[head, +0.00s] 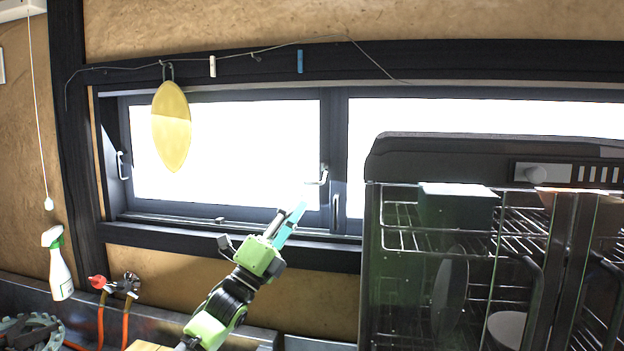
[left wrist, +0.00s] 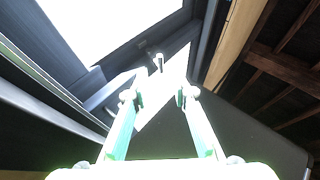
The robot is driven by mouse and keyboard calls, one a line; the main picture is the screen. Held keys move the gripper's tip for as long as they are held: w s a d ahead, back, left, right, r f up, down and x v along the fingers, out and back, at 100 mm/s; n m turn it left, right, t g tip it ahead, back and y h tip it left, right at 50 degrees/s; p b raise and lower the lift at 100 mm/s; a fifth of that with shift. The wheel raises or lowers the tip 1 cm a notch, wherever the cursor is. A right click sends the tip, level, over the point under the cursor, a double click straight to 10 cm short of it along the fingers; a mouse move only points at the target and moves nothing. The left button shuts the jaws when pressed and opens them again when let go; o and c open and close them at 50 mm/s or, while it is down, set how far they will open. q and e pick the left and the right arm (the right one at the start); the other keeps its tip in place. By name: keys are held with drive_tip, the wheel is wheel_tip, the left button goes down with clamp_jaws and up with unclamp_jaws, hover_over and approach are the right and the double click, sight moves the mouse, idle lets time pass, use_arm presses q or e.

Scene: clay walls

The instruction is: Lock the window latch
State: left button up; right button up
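The dark-framed window (head: 225,96) fills the back wall in the head view. A pale latch handle (head: 322,176) sits on the frame near the middle post, and another pale handle (head: 121,165) is at the left side of the frame. My left gripper (head: 291,213) is below and a little left of the middle handle, apart from it. In the left wrist view the gripper (left wrist: 159,97) is open with nothing between its fingers. A small pale peg (left wrist: 159,62), possibly the latch handle, shows beyond the fingertips. My right gripper is out of view.
A yellow oval item (head: 171,128) and clips hang on a wire above the window. A spray bottle (head: 58,265) and a tap (head: 120,285) with orange hoses are at lower left.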

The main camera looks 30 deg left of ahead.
sight(312, 183)
use_arm(q)
drive_tip(key=p+x, duration=0.1)
drive_tip(key=x, duration=0.6)
drive_tip(key=shift+p, duration=0.4)
clamp_jaws()
